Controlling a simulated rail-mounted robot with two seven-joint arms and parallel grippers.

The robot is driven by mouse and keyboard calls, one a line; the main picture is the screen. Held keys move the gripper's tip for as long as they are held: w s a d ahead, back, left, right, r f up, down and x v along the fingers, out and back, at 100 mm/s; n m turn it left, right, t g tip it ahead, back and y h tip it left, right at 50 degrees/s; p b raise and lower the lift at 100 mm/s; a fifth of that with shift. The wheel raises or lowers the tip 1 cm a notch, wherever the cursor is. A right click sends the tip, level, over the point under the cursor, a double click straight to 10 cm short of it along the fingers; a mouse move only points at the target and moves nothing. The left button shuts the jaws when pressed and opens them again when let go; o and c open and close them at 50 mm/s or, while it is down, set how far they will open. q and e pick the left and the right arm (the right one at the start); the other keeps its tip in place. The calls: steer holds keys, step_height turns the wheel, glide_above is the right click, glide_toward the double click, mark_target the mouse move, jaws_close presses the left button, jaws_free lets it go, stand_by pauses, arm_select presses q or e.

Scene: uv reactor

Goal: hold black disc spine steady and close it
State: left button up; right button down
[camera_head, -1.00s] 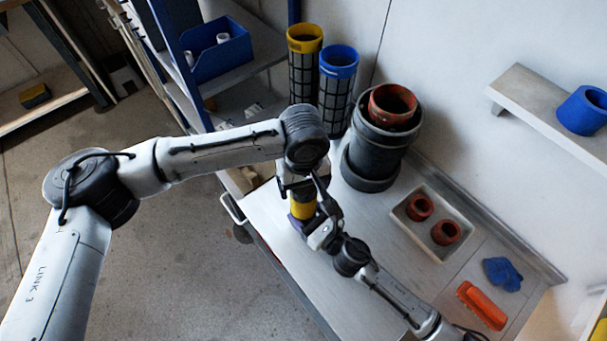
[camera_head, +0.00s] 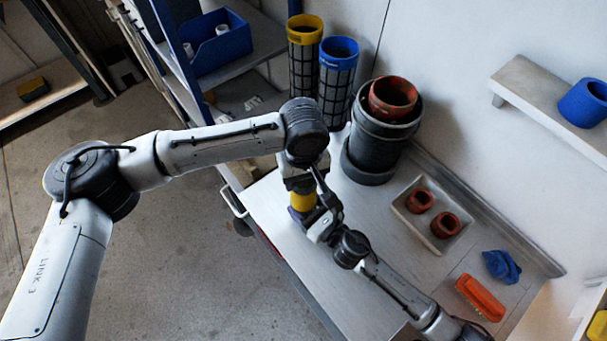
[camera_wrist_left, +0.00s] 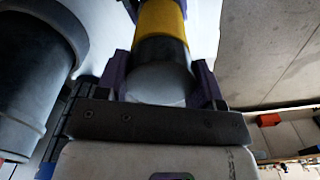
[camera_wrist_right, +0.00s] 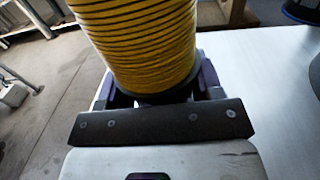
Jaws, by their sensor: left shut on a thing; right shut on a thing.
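A spine piece stands upright at the near-left part of the bench, with a yellow ribbed body (camera_head: 302,200) and dark ends. My left gripper (camera_head: 299,178) comes down from above. In the left wrist view its purple fingers are shut around the dark, grey-domed end (camera_wrist_left: 160,80), below a yellow band (camera_wrist_left: 162,20). My right gripper (camera_head: 318,224) reaches in from the front right. In the right wrist view its purple fingers are shut on the lower part of the yellow ribbed body (camera_wrist_right: 140,45), near its black rim (camera_wrist_right: 150,97). Black discs are not clearly visible.
A tray (camera_head: 437,240) holds two red rings.

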arm_select(q)
steer(key=m, duration=2.3)
steer(key=shift+f+m, duration=0.1)
steer(key=shift+m, duration=0.3)
steer(key=m, duration=1.3)
steer(key=o, duration=1.1)
